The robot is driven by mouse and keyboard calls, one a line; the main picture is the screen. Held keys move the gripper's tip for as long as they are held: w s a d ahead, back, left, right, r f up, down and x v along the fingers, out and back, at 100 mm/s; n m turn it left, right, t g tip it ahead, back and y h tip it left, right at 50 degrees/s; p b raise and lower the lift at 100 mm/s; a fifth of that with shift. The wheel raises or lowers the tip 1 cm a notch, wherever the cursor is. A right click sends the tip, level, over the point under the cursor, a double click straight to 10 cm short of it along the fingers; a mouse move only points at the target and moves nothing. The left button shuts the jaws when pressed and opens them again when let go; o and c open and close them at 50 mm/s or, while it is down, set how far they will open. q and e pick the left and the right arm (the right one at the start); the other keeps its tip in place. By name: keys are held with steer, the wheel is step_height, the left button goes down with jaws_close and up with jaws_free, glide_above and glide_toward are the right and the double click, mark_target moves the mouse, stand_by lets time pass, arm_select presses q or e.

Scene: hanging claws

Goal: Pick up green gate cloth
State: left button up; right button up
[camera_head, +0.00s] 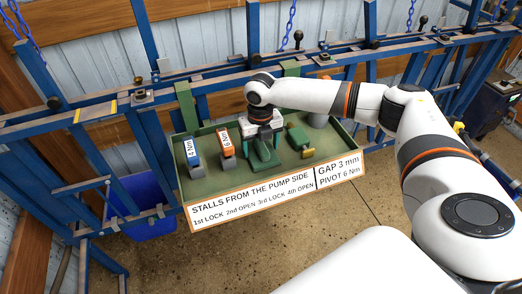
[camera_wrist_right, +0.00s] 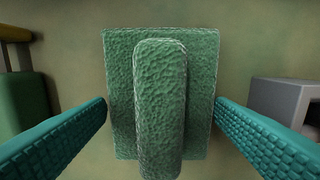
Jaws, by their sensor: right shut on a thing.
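The green gate cloth (camera_head: 264,158) is in the green tray, below my right gripper (camera_head: 263,140). In the right wrist view it is a textured green pad (camera_wrist_right: 118,60) with a raised rounded ridge (camera_wrist_right: 160,100). The teal fingers of my right gripper (camera_wrist_right: 161,103) stand at its left and right sides, and the gripper is shut on it. Whether the cloth is clear of the tray floor I cannot tell. My left gripper is not in view.
The tray (camera_head: 335,168) has a lettered front board (camera_head: 275,195). Blue steel frames (camera_head: 150,140) stand behind. A blue bin (camera_head: 150,225) is at lower left.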

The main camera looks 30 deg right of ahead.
step_height(320, 180, up, 10)
steer(key=shift+r+b, duration=0.1)
steer(key=shift+b, duration=0.5)
